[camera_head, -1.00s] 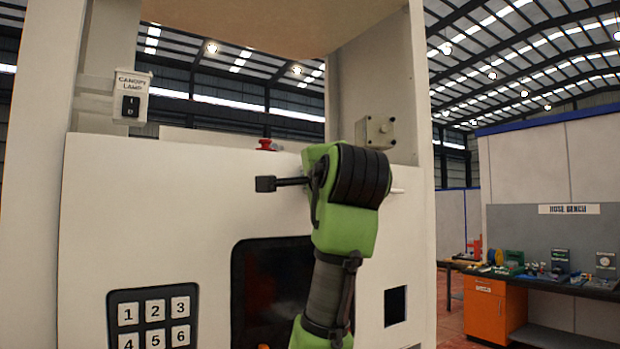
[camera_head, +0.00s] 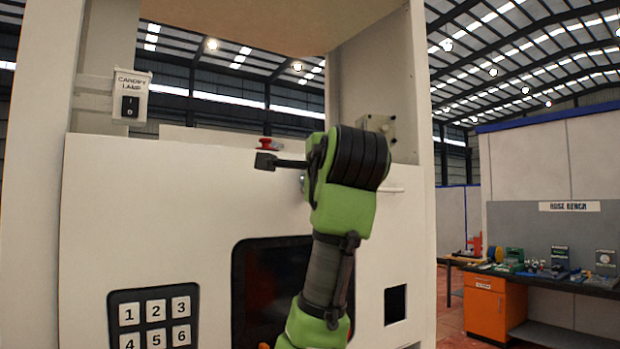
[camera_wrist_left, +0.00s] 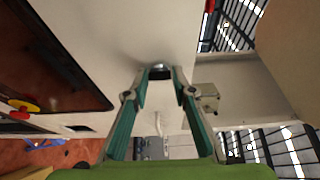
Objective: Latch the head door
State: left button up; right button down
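The head door is likely part of the white front panel (camera_head: 180,200); its seams cannot be made out. A small dark round fitting with a silvery rim (camera_wrist_left: 160,72), perhaps the latch, is on the panel in the left wrist view. My left gripper (camera_wrist_left: 161,82) has its two green fingers apart, one on each side of this fitting. Whether they touch it I cannot tell. In the head view my green left arm stands before the panel, and its wrist hides the fingers and most of the fitting. My right gripper is not in view.
A red button (camera_head: 268,144) sits on the panel's top edge, with a grey box (camera_head: 376,128) behind the wrist. A white bar (camera_wrist_left: 158,125) sticks out nearby. Below are a dark window (camera_head: 262,285) and keypad (camera_head: 153,318). A canopy (camera_head: 270,22) hangs above.

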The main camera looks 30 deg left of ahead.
pick_arm(q)
jog(key=shift+o, duration=1)
jog(key=shift+d, duration=0.1)
jog(key=v, duration=1.2)
jog(key=shift+r, duration=0.1)
